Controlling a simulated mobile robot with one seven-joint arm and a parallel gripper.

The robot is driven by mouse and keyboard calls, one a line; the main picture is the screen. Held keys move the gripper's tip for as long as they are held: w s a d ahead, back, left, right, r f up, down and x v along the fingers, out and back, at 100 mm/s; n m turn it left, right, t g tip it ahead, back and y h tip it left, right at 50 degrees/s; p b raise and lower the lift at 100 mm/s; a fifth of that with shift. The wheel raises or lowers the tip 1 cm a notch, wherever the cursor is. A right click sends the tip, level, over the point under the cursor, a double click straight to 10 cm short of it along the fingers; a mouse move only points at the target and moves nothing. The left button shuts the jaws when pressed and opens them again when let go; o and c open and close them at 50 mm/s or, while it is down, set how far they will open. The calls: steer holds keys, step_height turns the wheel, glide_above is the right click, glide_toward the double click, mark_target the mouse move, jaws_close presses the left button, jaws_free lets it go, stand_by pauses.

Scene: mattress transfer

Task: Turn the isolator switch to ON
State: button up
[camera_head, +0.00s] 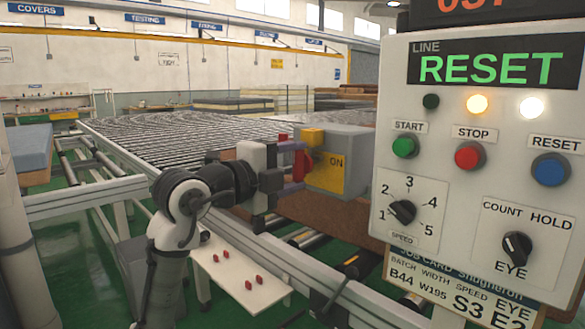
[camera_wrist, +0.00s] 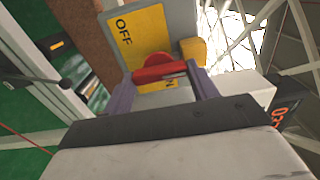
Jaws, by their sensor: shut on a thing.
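The isolator switch is a grey box (camera_head: 352,150) with a yellow plate (camera_head: 330,172) marked ON in the head view. The plate also shows in the wrist view (camera_wrist: 131,42), with OFF readable and the other label partly covered. Its red handle (camera_head: 301,164) stands out from the box's left face. My gripper (camera_head: 291,169) reaches the handle from the left. In the wrist view the red handle (camera_wrist: 160,73) lies crosswise between my two purple fingers, which are shut on it. It covers part of the plate near the ON lettering. Its exact setting is hard to tell.
A control panel (camera_head: 455,150) with buttons and dials fills the right, close to the isolator. A roller conveyor (camera_head: 190,135) lies behind my arm. A white board (camera_head: 235,280) with small red pieces is below. A yellow block (camera_wrist: 193,48) sits beside the handle.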

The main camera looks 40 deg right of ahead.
steer(key=o, duration=1)
steer(key=shift+a, duration=0.1)
steer(key=s+a+b, duration=0.1)
steer(key=a, duration=1.2)
steer(key=shift+a, duration=0.3)
